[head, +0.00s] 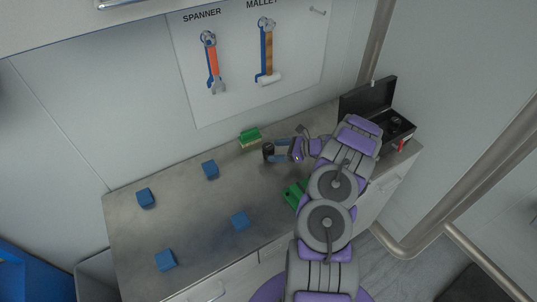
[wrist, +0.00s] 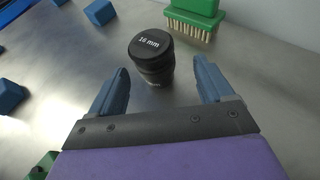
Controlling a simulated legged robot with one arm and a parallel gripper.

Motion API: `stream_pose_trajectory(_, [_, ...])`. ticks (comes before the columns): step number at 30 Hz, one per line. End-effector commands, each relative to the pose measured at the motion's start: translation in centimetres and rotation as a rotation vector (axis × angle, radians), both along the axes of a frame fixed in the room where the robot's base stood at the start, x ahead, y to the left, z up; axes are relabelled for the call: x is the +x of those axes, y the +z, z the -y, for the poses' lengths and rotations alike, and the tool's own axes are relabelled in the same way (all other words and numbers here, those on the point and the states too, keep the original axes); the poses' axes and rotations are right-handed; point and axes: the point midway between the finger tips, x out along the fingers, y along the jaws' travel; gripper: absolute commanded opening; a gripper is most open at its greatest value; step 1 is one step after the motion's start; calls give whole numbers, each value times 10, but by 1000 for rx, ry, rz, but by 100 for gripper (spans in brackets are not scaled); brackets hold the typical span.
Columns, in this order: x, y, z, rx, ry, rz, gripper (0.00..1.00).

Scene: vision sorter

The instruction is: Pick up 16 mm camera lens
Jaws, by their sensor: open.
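The 16 mm camera lens (wrist: 153,62) is a black cylinder with "16 mm" in white on its top cap. It stands upright on the metal worktop, in the middle of the wrist view. In the head view the lens (head: 268,150) shows at the tip of my arm. My gripper (wrist: 167,85) is open, its two blue-grey fingers apart. The lens stands ahead of the fingers, roughly centred between them, and no contact shows. In the head view my gripper (head: 276,151) reaches left over the worktop to the lens.
A green brush (wrist: 193,22) with pale bristles stands just behind the lens. Several blue blocks (head: 210,169) are spread over the worktop (head: 190,215) to the left. A green object (head: 294,194) lies beside my arm. An open black case (head: 392,125) is at the right end.

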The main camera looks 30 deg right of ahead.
Motion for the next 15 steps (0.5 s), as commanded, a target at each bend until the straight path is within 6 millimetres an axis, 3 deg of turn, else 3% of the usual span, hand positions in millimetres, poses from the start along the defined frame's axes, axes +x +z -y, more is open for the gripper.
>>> stream_pose_trajectory(15, [37,-22,-34,1,3,1,81])
